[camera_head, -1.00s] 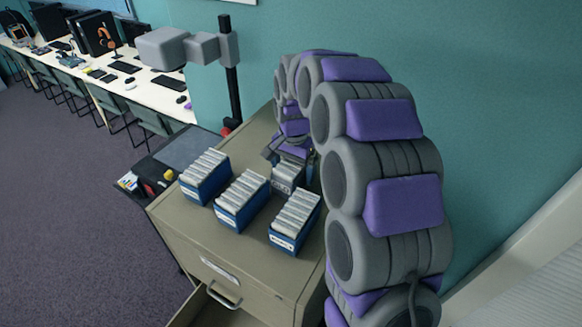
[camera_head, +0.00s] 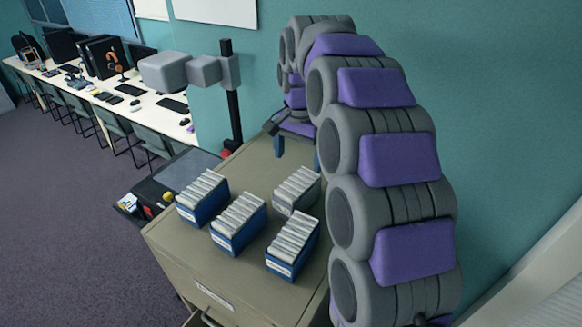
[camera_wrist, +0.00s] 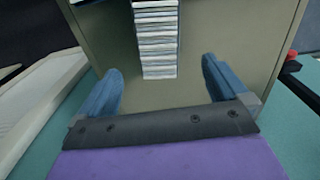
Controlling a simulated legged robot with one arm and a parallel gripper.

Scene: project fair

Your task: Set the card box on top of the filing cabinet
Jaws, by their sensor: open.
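A grey card box (camera_head: 289,207) filled with white cards stands upright on the top of the beige filing cabinet (camera_head: 184,243), at the back right of the group. Blue card boxes (camera_head: 237,246) stand beside and in front of it. My gripper (camera_head: 297,152) is open and empty, behind and above the grey box.
A dark cart (camera_head: 182,171) with small coloured items stands against the cabinet's left side. A black post with grey blocks (camera_head: 231,95) rises behind it. The teal wall is close behind the cabinet. Open floor lies to the left.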

